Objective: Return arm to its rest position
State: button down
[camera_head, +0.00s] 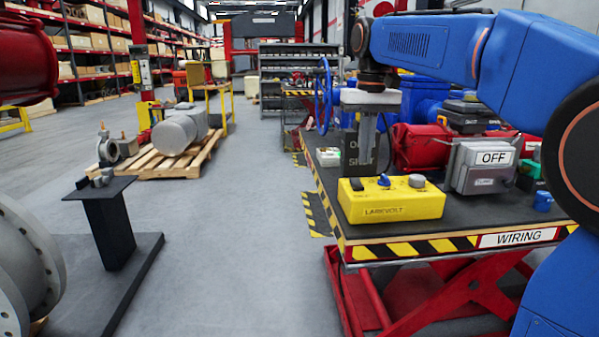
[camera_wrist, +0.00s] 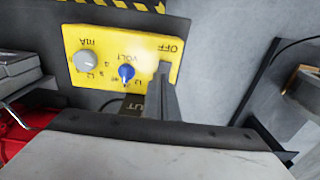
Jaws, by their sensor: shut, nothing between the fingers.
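My gripper (camera_head: 364,165) hangs pointing down from my blue arm over the left part of the wiring table (camera_head: 450,244). Its fingers are together with nothing between them. In the head view they overlap a dark sign whose lettering is partly hidden. The yellow box (camera_head: 415,206) with a blue knob and a grey knob sits at the table's near left edge. In the wrist view the yellow box (camera_wrist: 88,40) appears upside down, and my gripper (camera_wrist: 164,70) overlaps it near the OFF mark. I cannot tell whether they touch.
A black stand (camera_head: 106,220) and a pallet (camera_head: 170,162) are at left. The floor between is clear.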

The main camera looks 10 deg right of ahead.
jog(key=s+d+f+t, duration=0.2)
jog(key=s+d+f, duration=0.1)
jog(key=s+f, duration=1)
jog(key=s+d+f+t, duration=0.2)
jog(key=s+d+f, duration=0.1)
jog(key=s+f, duration=1)
jog(key=s, duration=0.3)
jog(key=shift+s+f, duration=0.25)
jog(key=shift+s, duration=0.15)
notch_tip(320, 180, up, 35)
jog(key=g, duration=0.3)
send_over(355, 179)
jog(key=s, duration=0.3)
jog(key=shift+w, duration=0.1)
jog(key=shift+f, duration=0.1)
jog(key=f, duration=0.4)
jog(key=w+f, duration=0.1)
jog(key=f, duration=0.4)
jog(key=w+f, duration=0.1)
jog(key=f, duration=0.3)
jog(key=shift+w+f, duration=0.1)
jog(key=shift+f, duration=0.25)
